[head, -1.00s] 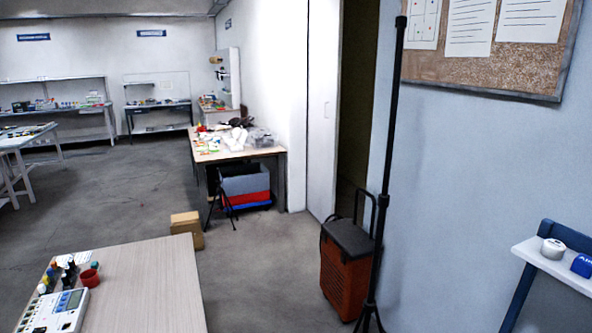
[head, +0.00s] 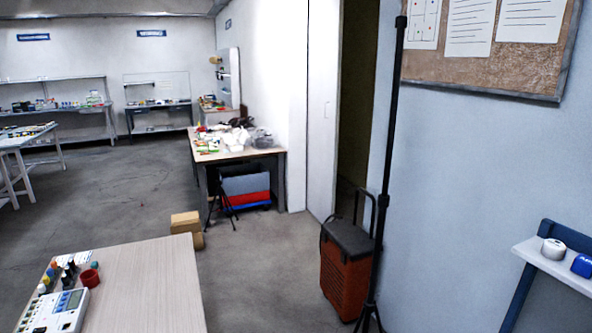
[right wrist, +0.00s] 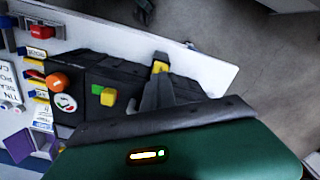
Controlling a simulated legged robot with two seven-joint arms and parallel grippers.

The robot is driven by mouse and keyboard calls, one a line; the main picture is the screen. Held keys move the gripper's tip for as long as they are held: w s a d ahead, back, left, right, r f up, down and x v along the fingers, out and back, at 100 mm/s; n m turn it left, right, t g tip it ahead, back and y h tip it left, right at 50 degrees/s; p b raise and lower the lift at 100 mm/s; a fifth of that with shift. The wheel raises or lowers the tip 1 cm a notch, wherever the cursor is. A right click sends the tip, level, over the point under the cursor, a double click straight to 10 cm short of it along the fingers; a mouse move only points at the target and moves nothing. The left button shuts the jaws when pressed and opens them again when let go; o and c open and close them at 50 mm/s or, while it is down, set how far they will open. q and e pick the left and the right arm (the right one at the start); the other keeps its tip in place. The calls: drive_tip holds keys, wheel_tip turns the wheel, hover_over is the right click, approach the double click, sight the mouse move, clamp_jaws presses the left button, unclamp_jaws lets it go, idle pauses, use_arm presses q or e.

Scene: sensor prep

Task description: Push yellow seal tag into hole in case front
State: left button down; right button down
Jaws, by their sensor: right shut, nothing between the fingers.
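In the right wrist view, my right gripper (right wrist: 160,80) is shut and empty, its dark fingers pointing away over the black case (right wrist: 85,70). A small yellow piece (right wrist: 160,67), which may be the seal tag, shows right at the fingertips; I cannot tell whether they touch it or how deep it sits. A yellow block (right wrist: 108,97) stands out from the case beside a green patch (right wrist: 97,89). The case also bears an orange knob (right wrist: 56,82) and a round white gauge (right wrist: 66,103). The hole is not clearly visible. Neither gripper shows in the head view.
The case lies on a white surface (right wrist: 205,72), whose edge drops to the grey floor. Coloured labelled parts and a purple block (right wrist: 35,146) lie at left. In the head view, a wooden table (head: 145,275) holds a white device (head: 68,308), and a black pole (head: 389,150) stands at centre right.

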wheel_tip(320, 180, up, 7)
drive_tip(key=p, duration=0.6)
